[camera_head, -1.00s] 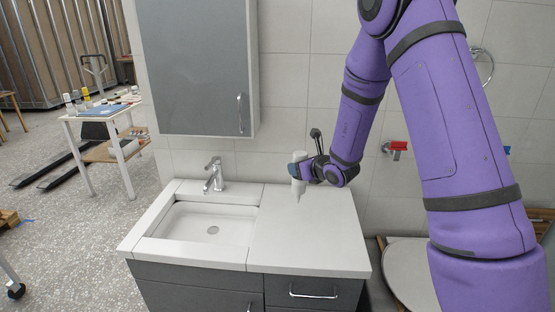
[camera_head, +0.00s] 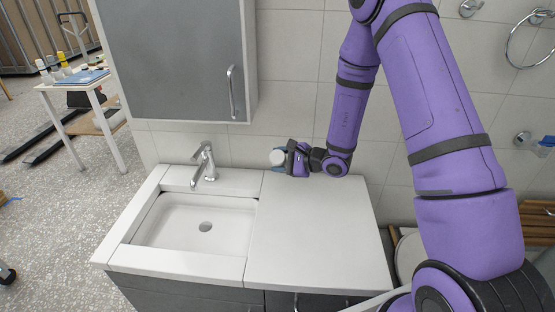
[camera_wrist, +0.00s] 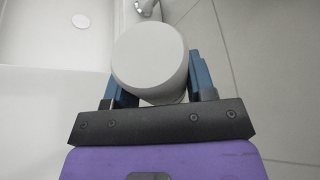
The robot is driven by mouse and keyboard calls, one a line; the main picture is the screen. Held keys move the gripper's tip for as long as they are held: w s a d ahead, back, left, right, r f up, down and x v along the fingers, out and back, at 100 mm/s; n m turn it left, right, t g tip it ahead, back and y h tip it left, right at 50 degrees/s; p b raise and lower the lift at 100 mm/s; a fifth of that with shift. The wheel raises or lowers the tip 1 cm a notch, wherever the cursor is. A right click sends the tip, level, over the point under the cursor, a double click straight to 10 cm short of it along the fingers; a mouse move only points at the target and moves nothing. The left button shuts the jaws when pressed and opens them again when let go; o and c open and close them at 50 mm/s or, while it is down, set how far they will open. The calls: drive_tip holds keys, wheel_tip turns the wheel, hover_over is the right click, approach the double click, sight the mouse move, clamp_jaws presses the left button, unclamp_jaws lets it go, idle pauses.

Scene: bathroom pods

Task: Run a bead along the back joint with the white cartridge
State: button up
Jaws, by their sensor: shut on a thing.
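The white cartridge (camera_head: 277,157) is held near the back of the countertop, close to the tiled wall; its round end faces the head camera. My gripper (camera_head: 290,160) is shut on it. In the wrist view the cartridge (camera_wrist: 150,58) stands between the blue fingers of my gripper (camera_wrist: 158,88), its flat grey-white end toward the camera. Its nozzle is hidden in both current views. The back joint (camera_head: 235,167) runs where the white vanity top meets the wall tiles. I cannot tell whether the tip touches it, and no bead is distinguishable.
The sink basin (camera_head: 202,222) and chrome faucet (camera_head: 205,165) lie left of my gripper. A grey wall cabinet (camera_head: 175,60) hangs above them. The countertop's right part (camera_head: 315,235) is clear. A towel ring (camera_head: 530,40) hangs at upper right.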

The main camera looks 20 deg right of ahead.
drive_tip(key=shift+s+a+f+n+y, duration=0.2)
drive_tip(key=shift+s+f+n+y, duration=0.1)
drive_tip(key=shift+n, duration=0.2)
drive_tip(key=shift+w+d+f, duration=0.25)
drive_tip(key=shift+w+f, duration=0.4)
drive_tip(key=shift+w+d+f, duration=0.2)
drive_tip(key=shift+w+f, duration=0.45)
drive_tip(key=shift+w+d+f, duration=0.25)
drive_tip(key=shift+w+f, duration=0.4)
drive_tip(key=shift+s+d, duration=0.15)
drive_tip(key=shift+w+d+f, duration=0.1)
drive_tip(key=shift+w+f, duration=0.2)
idle(0.4)
drive_tip(key=shift+s+d, duration=0.1)
drive_tip(key=shift+d, duration=0.05)
